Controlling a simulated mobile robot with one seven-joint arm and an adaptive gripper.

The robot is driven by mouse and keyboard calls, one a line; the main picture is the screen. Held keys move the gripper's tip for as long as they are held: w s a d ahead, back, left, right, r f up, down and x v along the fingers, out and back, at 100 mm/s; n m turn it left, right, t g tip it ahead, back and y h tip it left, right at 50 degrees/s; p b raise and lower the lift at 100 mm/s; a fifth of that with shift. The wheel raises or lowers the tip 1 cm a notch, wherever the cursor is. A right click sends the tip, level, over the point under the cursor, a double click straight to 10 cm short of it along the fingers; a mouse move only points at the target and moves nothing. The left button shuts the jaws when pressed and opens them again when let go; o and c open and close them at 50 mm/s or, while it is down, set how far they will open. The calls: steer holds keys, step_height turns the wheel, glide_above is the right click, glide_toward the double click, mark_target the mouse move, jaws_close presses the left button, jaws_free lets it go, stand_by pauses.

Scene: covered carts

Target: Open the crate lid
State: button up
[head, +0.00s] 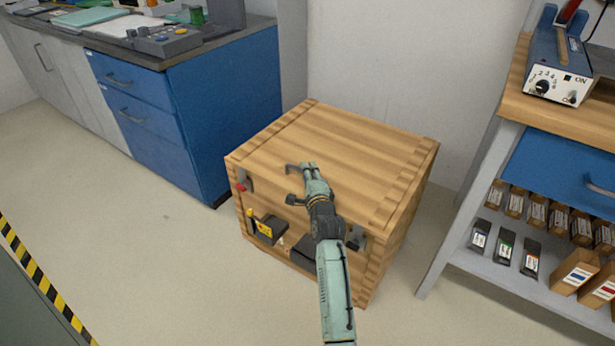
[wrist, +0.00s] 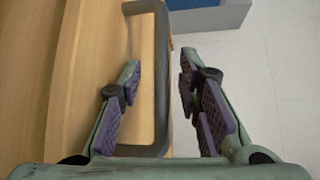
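The wooden crate (head: 335,150) stands on the floor with its planked lid (head: 345,145) down. My gripper (head: 290,184) is at the crate's upper front edge, its two fingers apart. In the wrist view, a dark bar handle (wrist: 161,80) sticks out from the wood and runs between the open fingers of my gripper (wrist: 160,90). The left finger overlaps the space between handle and wood; the right finger is clear of the bar. I cannot tell whether either touches. In the head view the handle is mostly hidden by my gripper and arm.
Dark fittings sit at the front corners, the left one (head: 244,182) with a red part. A blue cabinet (head: 215,110) stands behind left, a bench with shelves (head: 480,265) to the right. A white wall is behind. Floor (head: 150,260) is free at front left.

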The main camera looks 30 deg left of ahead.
steer(key=shift+w+a, duration=0.2)
steer(key=shift+a, duration=0.05)
steer(key=shift+c, duration=0.3)
jaws_close()
stand_by(0.5)
